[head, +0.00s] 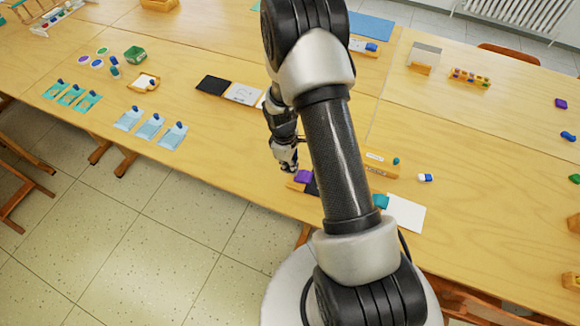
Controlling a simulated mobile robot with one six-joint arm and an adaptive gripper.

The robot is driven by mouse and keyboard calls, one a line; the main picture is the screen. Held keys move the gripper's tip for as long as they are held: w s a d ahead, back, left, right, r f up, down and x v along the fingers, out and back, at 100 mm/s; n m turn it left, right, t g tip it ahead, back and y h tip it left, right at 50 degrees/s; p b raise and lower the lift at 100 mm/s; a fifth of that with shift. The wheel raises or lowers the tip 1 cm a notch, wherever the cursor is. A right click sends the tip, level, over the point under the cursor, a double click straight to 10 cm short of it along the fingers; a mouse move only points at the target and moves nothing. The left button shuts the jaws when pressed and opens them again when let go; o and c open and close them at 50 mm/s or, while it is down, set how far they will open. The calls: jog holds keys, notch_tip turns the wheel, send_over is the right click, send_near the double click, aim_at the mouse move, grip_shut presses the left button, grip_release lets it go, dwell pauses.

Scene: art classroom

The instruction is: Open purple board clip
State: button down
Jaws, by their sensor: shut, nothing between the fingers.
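A purple piece (303,176), which looks like the purple board clip, lies near the table's front edge, just left of my arm. It is beside a dark flat piece and a strip of wood, partly hidden by my forearm. I cannot tell whether the clip is open or closed. My gripper (289,167) points down just left of and behind the purple piece. It is shut and empty. I cannot tell whether it touches the clip.
A teal clip (380,201) is by a white sheet (405,213) right of my arm. A wooden block (382,169) stands behind it. Another purple item (561,103) lies far right. Blue packets (150,127) lie left. The front table strip between packets and gripper is clear.

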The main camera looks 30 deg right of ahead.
jog(key=w+a+r+p, duration=0.1)
jog(key=r+p, duration=0.1)
jog(key=r, duration=0.4)
jog(key=w+a+r+p, duration=0.1)
jog(key=w+r+p, duration=0.1)
jog(key=r, duration=0.5)
jog(key=shift+a+r+p, duration=0.2)
jog(key=shift+a+p, duration=0.15)
jog(key=shift+p, duration=0.3)
